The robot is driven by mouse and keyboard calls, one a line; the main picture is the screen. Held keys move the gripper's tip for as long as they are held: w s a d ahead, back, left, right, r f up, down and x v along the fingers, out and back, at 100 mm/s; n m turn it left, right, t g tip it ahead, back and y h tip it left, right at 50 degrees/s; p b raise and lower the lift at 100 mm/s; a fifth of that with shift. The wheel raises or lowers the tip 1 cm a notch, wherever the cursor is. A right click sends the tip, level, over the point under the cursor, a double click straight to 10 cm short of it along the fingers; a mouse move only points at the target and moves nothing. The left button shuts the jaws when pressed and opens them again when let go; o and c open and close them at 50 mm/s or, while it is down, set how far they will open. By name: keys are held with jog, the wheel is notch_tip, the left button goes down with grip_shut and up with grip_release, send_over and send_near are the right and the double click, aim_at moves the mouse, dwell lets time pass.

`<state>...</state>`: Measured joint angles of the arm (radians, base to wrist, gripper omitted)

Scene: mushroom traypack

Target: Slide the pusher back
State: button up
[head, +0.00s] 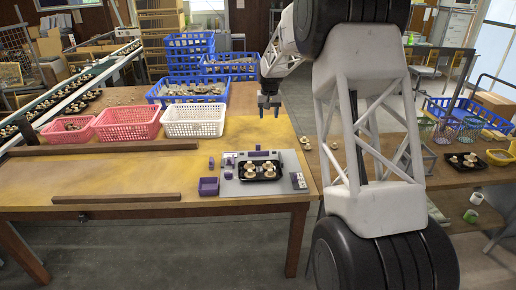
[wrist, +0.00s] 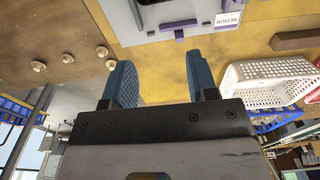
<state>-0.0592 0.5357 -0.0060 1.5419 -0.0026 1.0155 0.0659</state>
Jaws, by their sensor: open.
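A grey station board (head: 285,183) lies near the right end of the wooden table. A black tray (head: 246,178) with several mushrooms sits on it, with purple parts around it. A purple bar (head: 259,154) at the tray's back edge looks like the pusher; it also shows in the wrist view (wrist: 179,25), partly cut off with the board at the top. I cannot tell its exact position on its travel. My gripper (head: 269,112) hangs above the table behind the board, apart from it. Its two blue fingers (wrist: 160,68) are spread with nothing between them.
A white basket (head: 194,120), pink baskets (head: 128,122) and blue crates (head: 188,90) stand farther back. Loose mushrooms (wrist: 102,51) lie on wood at left in the wrist view. Wooden rails (head: 118,198) lie on the table's left.

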send_over(258, 146)
jog(key=w, duration=0.2)
jog(key=shift+g, duration=0.3)
jog(key=f, duration=1.8)
jog(key=shift+s+f, duration=0.25)
jog(key=shift+f, duration=0.15)
jog(key=shift+f, duration=3.8)
grip_shut()
